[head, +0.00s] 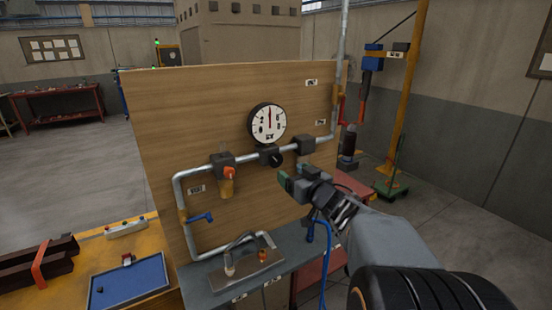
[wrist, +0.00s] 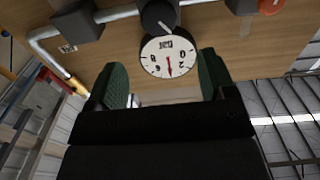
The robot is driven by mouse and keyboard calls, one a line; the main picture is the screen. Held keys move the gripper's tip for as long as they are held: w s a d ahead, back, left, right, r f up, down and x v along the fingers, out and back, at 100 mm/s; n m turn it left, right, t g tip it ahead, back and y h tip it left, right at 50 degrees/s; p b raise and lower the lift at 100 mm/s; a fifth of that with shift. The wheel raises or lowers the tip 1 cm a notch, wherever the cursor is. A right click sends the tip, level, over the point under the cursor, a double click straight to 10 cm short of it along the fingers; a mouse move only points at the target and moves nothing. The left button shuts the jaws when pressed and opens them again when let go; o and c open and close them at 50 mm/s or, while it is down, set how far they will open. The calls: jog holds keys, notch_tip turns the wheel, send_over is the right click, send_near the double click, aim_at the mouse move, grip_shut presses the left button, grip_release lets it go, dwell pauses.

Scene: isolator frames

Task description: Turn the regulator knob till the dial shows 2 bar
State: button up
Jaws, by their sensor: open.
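The round white dial (head: 268,122) with a black rim is mounted on a wooden panel. Its red needle points nearly straight up in the head view; the numbers are too small to read surely. The dial shows upside down in the wrist view (wrist: 152,60), with its needle pointing down. The black regulator knob (head: 271,158) sits on the pipe just below the dial and also shows at the top of the wrist view (wrist: 158,16). My gripper (head: 287,181) is below and right of the knob, apart from it. Its green-padded fingers are open and empty in the wrist view (wrist: 162,68).
A grey pipe (head: 190,172) runs across the panel (head: 150,120). An orange-capped fitting (head: 228,174) is left of the knob, and a dark pipe block (head: 305,145) is right of it. A blue lever (head: 201,217) sits lower left. A grey shelf (head: 215,285) juts out below.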

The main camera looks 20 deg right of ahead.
aim_at(277, 160)
jog(key=w, duration=0.3)
jog(key=w+p, duration=0.1)
jog(key=w, duration=0.3)
jog(key=w+a, duration=0.1)
jog(key=w, duration=0.2)
jog(key=shift+w+a, duration=0.1)
jog(key=shift+w, duration=0.25)
jog(key=c, duration=0.9)
